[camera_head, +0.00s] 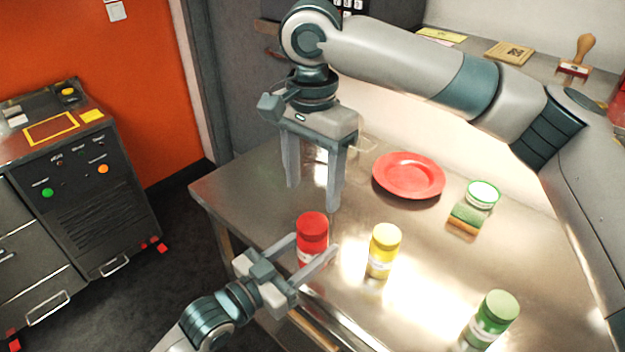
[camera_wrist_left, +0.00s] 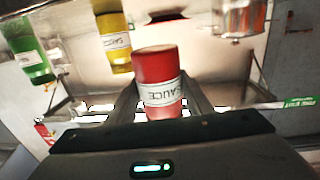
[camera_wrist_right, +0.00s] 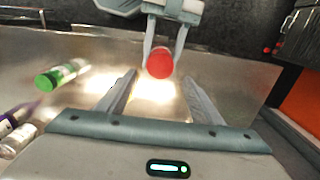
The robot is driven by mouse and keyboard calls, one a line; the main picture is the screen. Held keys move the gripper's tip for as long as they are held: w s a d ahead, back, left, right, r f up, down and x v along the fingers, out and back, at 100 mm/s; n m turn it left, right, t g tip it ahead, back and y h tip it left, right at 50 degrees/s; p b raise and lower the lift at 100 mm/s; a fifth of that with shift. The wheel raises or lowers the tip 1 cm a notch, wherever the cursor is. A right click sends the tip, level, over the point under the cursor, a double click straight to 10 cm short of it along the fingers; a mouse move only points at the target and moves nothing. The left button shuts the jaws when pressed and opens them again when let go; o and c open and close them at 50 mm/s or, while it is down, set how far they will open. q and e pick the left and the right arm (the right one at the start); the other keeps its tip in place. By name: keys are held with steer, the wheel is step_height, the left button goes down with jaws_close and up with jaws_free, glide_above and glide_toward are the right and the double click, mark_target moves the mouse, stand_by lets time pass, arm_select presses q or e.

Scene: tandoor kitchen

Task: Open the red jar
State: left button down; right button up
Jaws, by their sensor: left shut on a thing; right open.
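The red jar (camera_head: 312,238) stands upright near the front edge of the metal table, its red lid on top. My left gripper (camera_head: 314,252) is shut on the jar's body from the front. In the left wrist view the jar (camera_wrist_left: 158,85) sits between the fingers with a white label showing "SAUCE". My right gripper (camera_head: 313,190) is open and empty, pointing down above the table, behind and above the jar. In the right wrist view the red lid (camera_wrist_right: 160,63) lies beyond the open fingers, with a finger of my left gripper on each side.
A yellow jar (camera_head: 383,252) stands right of the red jar, and a green jar (camera_head: 491,318) farther right. A red plate (camera_head: 409,175), a sponge (camera_head: 466,218) and a green-rimmed container (camera_head: 482,194) lie behind. The table's left part is clear.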

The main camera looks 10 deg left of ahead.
mark_target(313, 223)
steer(key=shift+f, duration=0.15)
steer(key=shift+f, duration=3.85)
steer(key=c, duration=1.1)
